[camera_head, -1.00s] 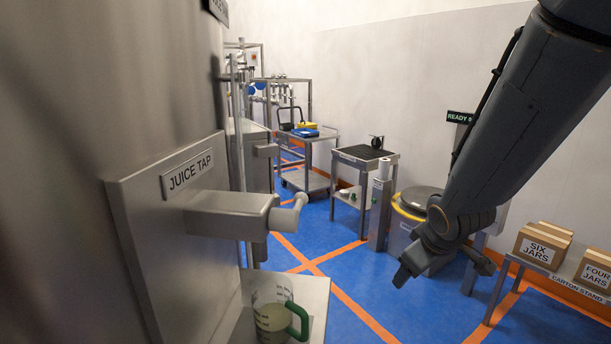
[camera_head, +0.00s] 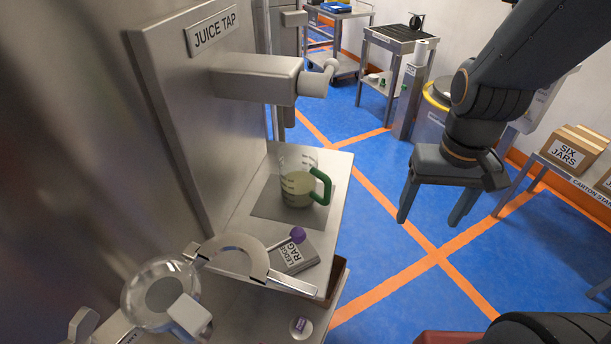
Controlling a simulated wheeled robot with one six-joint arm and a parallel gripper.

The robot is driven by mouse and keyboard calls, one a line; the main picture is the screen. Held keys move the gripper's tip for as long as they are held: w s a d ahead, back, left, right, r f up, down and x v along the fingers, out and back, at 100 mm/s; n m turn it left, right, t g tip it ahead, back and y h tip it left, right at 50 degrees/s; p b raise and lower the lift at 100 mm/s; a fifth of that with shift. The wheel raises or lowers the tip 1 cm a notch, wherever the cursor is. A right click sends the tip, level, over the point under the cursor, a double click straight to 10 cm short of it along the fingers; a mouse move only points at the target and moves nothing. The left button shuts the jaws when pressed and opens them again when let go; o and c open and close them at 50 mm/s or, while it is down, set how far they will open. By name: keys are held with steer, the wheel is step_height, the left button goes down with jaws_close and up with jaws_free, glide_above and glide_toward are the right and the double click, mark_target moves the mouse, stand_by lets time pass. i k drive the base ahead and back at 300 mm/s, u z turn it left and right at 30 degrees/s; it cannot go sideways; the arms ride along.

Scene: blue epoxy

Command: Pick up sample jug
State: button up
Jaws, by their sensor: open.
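The sample jug (camera_head: 299,187) is a clear measuring jug with dark markings and a green handle on its right side. It stands upright on the steel ledge under the juice tap (camera_head: 262,80) and holds pale yellowish liquid. My gripper (camera_head: 428,221) is at the right, its two dark fingers pointing down and spread apart with nothing between them. It hangs in front of the blue floor, to the right of the jug and clear of it.
A curved metal fitting with a round glass (camera_head: 160,296) juts out at lower left. A carton stand with boxes (camera_head: 566,152) is at right. Open blue floor lies between.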

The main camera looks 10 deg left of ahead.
mark_target(299, 171)
steer(key=u, duration=0.05)
steer(key=k, duration=0.95)
steer(key=z, duration=0.05)
